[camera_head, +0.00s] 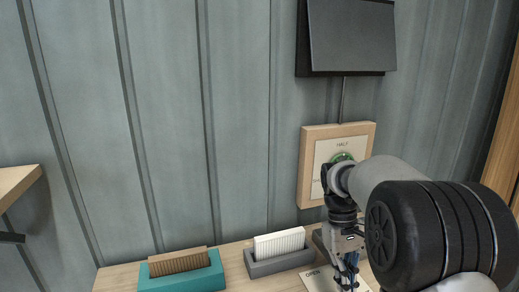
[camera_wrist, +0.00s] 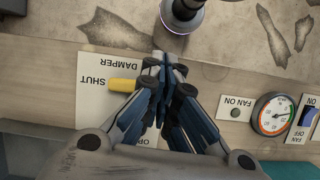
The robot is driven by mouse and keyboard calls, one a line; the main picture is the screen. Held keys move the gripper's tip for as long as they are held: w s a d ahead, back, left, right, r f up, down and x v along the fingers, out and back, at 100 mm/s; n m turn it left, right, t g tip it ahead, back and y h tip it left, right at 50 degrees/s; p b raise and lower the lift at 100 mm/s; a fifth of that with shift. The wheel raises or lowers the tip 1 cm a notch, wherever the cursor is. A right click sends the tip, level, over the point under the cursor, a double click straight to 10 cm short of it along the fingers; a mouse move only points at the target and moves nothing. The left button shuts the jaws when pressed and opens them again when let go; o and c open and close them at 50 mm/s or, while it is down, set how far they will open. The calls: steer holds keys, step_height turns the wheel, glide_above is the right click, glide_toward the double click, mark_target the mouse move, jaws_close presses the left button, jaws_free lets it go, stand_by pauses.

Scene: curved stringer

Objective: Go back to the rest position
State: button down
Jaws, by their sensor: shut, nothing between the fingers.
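My gripper (camera_wrist: 165,72) is shut and empty, its fingertips together in the wrist view. It hangs over the damper plate (camera_wrist: 92,102), which reads DAMPER and SHUT, with an OPEN label partly hidden by my fingers. A yellow handle (camera_wrist: 123,85) lies by the word SHUT, and its right end is close to my fingers; I cannot tell whether they touch. In the head view my gripper (camera_head: 346,278) points down at the counter, beside the plate's word OPEN (camera_head: 313,275).
A HALT panel (camera_head: 310,190) with a green button and a black screen (camera_head: 350,38) are on the wall behind my arm. A teal holder (camera_head: 190,281) and a grey holder (camera_head: 280,263) stand left on the counter.

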steer(key=s+a+f+m+t+b, duration=0.1)
steer(key=s+a+f+t+b, duration=0.2)
steer(key=s+f+b, duration=0.6)
steer(key=s+a+f+m+t+y+b, duration=0.1)
steer(key=s+f+t+b, duration=0.4)
steer(key=s+f+b, duration=0.5)
steer(key=s+a+m+b, duration=0.1)
steer(key=s+a+b, duration=0.1)
steer(key=b, duration=0.4)
steer(key=shift+s+t, duration=0.15)
steer(key=shift+t, duration=0.25)
steer(key=c, duration=2.4)
jaws_free()
